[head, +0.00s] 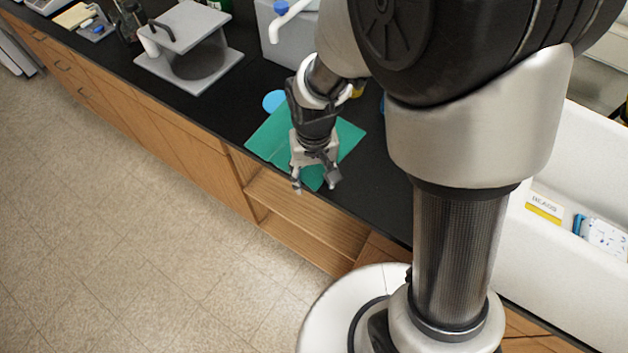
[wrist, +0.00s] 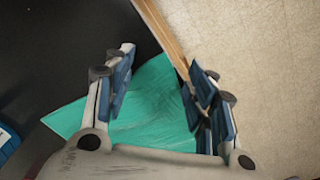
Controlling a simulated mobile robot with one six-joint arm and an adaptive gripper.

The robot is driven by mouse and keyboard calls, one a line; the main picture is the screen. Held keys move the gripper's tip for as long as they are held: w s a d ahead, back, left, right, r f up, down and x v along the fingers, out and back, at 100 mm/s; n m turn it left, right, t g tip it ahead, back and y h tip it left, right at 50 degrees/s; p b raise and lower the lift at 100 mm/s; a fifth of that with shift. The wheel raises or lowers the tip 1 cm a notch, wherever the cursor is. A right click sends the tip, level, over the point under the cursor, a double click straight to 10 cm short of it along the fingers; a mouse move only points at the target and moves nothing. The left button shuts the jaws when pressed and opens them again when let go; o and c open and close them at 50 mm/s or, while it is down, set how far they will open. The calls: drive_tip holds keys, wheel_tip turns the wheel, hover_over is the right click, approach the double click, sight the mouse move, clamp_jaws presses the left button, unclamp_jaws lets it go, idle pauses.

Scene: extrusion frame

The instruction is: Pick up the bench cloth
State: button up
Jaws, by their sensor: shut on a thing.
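The bench cloth (head: 266,143) is a flat teal-green sheet on the black worktop, near its front edge. My gripper (head: 315,184) is over the cloth's front part, pointing down, and covers some of it. In the wrist view the cloth (wrist: 155,110) shows between the spread fingers of my gripper (wrist: 165,85), by the wooden edge of the bench. The gripper is shut on the cloth with its fingers still well apart. The exact contact at the fingertips is hard to see. Most of the cloth looks flat, and I cannot make out clear lift.
A blue disc (head: 273,101) lies just behind the cloth. A grey stand with a round dark plate (head: 198,62) is at the back left. A white bin (head: 545,262) with a box labelled BEADS (head: 543,206) is at the right. Open floor (head: 130,220) lies in front.

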drive_tip(key=shift+s+d+f, duration=0.1)
drive_tip(key=shift+s+f, duration=0.15)
drive_tip(key=shift+s, duration=0.05)
drive_tip(key=c, duration=0.4)
clamp_jaws()
idle(0.3)
wheel_tip(320, 180, up, 12)
drive_tip(key=p, duration=1)
drive_tip(key=shift+w+r, duration=0.2)
drive_tip(key=shift+w, duration=0.05)
wheel_tip(320, 180, up, 18)
drive_tip(key=p, duration=1.4)
